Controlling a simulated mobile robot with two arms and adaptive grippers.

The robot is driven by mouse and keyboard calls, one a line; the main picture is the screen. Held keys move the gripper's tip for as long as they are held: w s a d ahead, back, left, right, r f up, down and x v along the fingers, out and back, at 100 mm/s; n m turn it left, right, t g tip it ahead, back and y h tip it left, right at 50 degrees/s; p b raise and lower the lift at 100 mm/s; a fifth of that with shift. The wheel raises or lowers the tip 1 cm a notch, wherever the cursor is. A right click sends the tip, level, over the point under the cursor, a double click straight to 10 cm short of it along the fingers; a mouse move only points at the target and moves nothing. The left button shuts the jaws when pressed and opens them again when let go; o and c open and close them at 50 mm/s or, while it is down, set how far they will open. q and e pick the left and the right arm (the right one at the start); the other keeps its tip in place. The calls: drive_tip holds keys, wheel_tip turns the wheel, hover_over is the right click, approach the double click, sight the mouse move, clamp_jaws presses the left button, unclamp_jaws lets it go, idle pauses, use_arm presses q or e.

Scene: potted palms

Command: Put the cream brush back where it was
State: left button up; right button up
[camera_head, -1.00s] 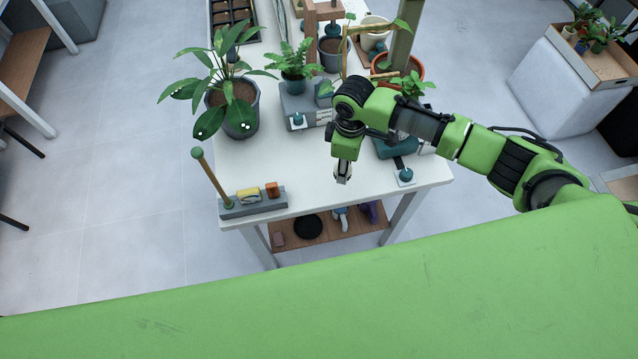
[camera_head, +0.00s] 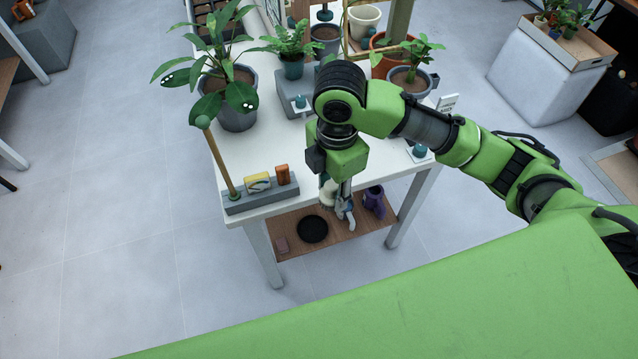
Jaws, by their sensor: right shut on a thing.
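My right gripper (camera_head: 343,188) points down at the front edge of the white table (camera_head: 268,212). It is shut on a small cream thing (camera_head: 328,194), which seems to be the cream brush. The gripper and my arm hide part of it, so its full shape does not show. A grey holder (camera_head: 236,206) stands at the table's front left corner. It bears a wooden stick with a green top (camera_head: 216,160), a yellow and white sponge (camera_head: 258,182) and an orange block (camera_head: 282,175). My left gripper is not in view.
A lower wooden shelf (camera_head: 285,256) holds a black round dish (camera_head: 312,229), a pinkish block (camera_head: 282,244), a white-blue item (camera_head: 347,212) and a purple item (camera_head: 374,200). A large potted plant (camera_head: 236,110) stands behind the holder. The table between holder and gripper is clear.

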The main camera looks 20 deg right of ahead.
drive_tip(key=w+f, duration=0.2)
drive_tip(key=w, duration=0.1)
drive_tip(key=w+f+p, duration=0.1)
drive_tip(key=w+f, duration=0.2)
drive_tip(key=w, duration=0.1)
drive_tip(key=w+d+f, duration=0.1)
drive_tip(key=w+f, duration=0.2)
drive_tip(key=shift+w+f, duration=0.2)
drive_tip(key=shift+d+f+p, duration=0.1)
drive_tip(key=shift+f+p, duration=0.3)
drive_tip(key=shift+f, duration=1.2)
drive_tip(key=o, duration=1.1)
drive_tip(key=shift+f, duration=0.1)
wheel_tip(320, 180, up, 12)
drive_tip(key=shift+r+b, duration=0.15)
drive_tip(key=shift+b, duration=0.55)
